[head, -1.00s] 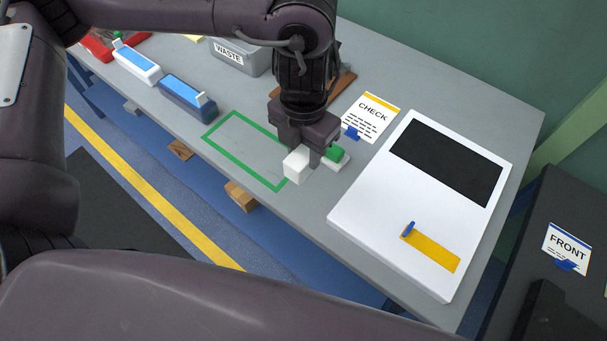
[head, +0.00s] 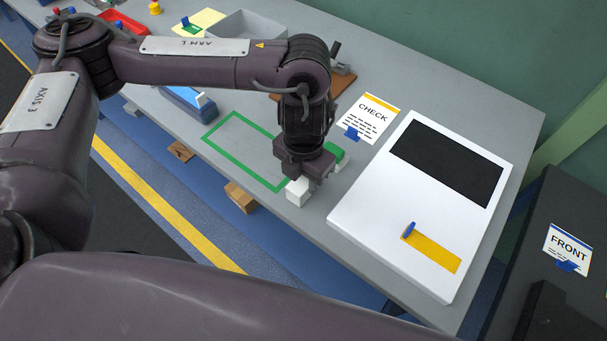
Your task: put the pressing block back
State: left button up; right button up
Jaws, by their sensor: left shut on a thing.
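The pressing block appears to be the small white block (head: 297,192) at the front edge of the grey table. My left gripper (head: 309,180) comes down from above and is shut on it. The gripper hides part of the block, and I cannot tell whether its underside touches the table. A green piece (head: 334,151) sits just behind the gripper, partly hidden by it. A green outlined rectangle (head: 222,148) is marked on the table to the left of the block and looks empty. My right gripper is not in view.
A white panel device (head: 370,205) with a dark screen and a yellow strip stands to the right. A CHECK card (head: 369,118) stands behind. A blue-topped holder (head: 188,99), a grey bin (head: 250,24) and a red tray (head: 125,20) are at the left.

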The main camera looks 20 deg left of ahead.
aim_at(303, 181)
pick_arm(q)
jog(key=o, duration=0.7)
jog(key=shift+f, duration=0.15)
jog(key=shift+c, duration=0.2)
jog(key=o, duration=0.5)
jog(key=shift+c, duration=0.2)
jog(key=shift+r, duration=0.25)
notch_tip(303, 181, up, 12)
jog(key=shift+f, duration=0.1)
